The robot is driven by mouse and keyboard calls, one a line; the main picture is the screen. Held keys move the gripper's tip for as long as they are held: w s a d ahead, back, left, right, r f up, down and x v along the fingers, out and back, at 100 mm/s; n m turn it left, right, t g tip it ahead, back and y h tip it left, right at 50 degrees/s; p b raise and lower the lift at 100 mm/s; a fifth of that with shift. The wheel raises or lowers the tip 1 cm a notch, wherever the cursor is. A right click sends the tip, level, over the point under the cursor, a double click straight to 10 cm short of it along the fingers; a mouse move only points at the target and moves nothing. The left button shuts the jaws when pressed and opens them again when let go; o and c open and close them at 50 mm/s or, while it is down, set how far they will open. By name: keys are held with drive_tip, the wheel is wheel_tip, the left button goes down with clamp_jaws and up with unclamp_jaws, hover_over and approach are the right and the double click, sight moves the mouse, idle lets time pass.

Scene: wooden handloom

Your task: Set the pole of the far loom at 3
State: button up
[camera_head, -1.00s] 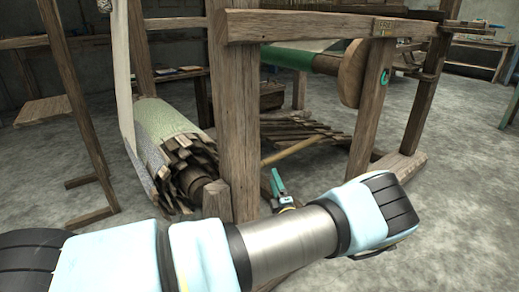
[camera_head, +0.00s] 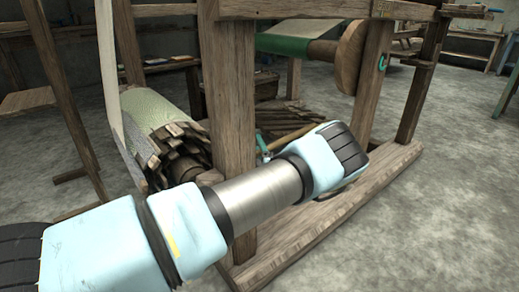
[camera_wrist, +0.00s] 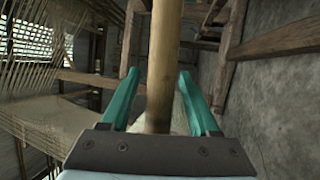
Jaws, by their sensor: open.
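The pole is a round, light-brown wooden rod. In the wrist view the pole (camera_wrist: 164,50) runs lengthwise between the two teal fingers of my gripper (camera_wrist: 158,73). The fingers stand apart, one on each side of it, with no visible grip. In the head view only a short slanting length of the pole (camera_head: 296,134) shows inside the wooden loom (camera_head: 232,95). My gripper (camera_head: 262,147) is a small bit of teal at its lower end, mostly hidden behind my arm. I cannot read any number on the loom.
A warp roll with wooden slats (camera_head: 165,125) lies left of the near post. A green-wrapped beam with a wooden disc (camera_head: 350,57) crosses above. A long floor rail (camera_head: 335,205) runs under my arm. Bare floor is open at right.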

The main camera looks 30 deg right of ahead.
drive_tip(key=shift+w, duration=0.1)
clamp_jaws()
idle(0.5)
idle(0.9)
